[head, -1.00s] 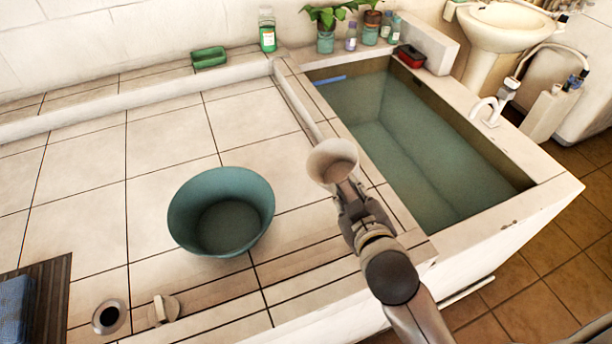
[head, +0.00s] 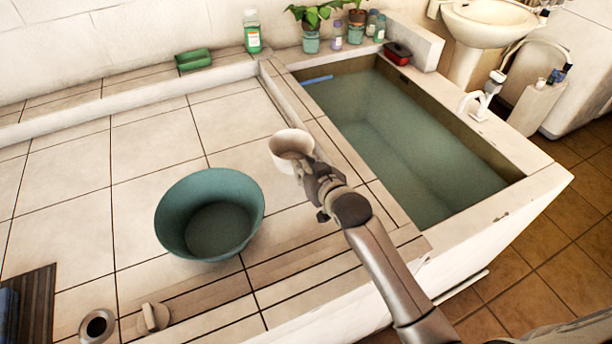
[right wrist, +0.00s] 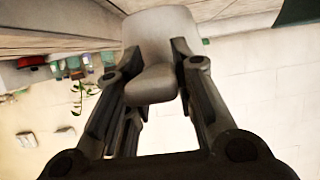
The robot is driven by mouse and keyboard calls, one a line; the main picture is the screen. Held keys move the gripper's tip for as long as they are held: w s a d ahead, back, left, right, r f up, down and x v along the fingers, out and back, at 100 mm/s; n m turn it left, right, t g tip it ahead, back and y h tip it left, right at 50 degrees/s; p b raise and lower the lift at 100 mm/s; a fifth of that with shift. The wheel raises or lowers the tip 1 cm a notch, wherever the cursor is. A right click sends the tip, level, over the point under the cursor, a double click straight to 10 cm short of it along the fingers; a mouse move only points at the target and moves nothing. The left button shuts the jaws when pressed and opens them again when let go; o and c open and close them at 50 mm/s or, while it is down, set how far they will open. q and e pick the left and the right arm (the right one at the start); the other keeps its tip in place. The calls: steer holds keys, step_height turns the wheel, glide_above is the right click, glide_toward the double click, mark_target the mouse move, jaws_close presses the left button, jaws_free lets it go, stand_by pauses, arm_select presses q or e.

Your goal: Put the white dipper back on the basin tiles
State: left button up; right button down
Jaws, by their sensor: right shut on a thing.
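The white dipper (head: 291,146) is a small round cup, and its brownish inside shows in the head view. My right gripper (head: 318,178) is shut on it at the cup's near right side. In the right wrist view the dipper (right wrist: 160,50) sits between the two fingers of the gripper (right wrist: 150,85). The dipper is over the basin tiles (head: 150,150), to the right of the teal bowl. I cannot tell whether it touches the tiles. My left gripper is not in view.
A teal bowl (head: 209,214) stands on the tiles just left of the dipper. The water-filled trough (head: 410,150) lies to the right behind a raised tiled edge. A green soap dish (head: 193,60) and a bottle (head: 252,32) stand at the back. Tiles behind the bowl are clear.

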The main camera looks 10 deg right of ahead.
steer(key=w+f, duration=0.2)
steer(key=shift+w+d+f, duration=0.1)
steer(key=shift+d+f, duration=0.2)
steer(key=shift+d, duration=0.05)
steer(key=shift+f, duration=1.5)
steer(key=shift+f, duration=0.1)
steer(key=c, duration=1.2)
jaws_free()
steer(key=v, duration=0.7)
steer(key=shift+s+r, duration=0.2)
steer(key=shift+s, duration=0.05)
